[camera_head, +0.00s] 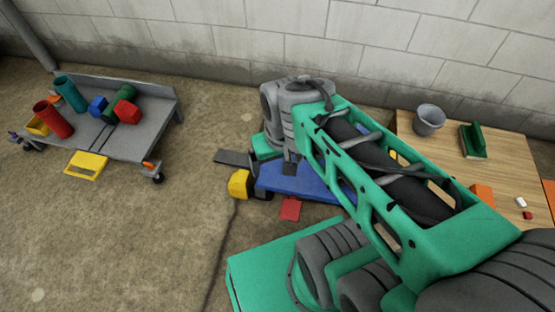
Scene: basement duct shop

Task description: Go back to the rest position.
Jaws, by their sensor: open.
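My green and grey arm reaches from the lower right to the middle of the head view and bends down at its far end. My gripper (289,168) is partly seen below that bend, open, over a blue flat surface (305,181). Nothing can be made out between its fingers, and part of it is hidden by the arm.
A grey cart (130,145) at left carries a red cylinder (53,119), a teal cylinder (70,94) and blocks. A wooden table (510,165) at right holds a grey bucket (429,119) and a green holder (473,141). Bare floor (180,220) lies between; a block wall stands behind.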

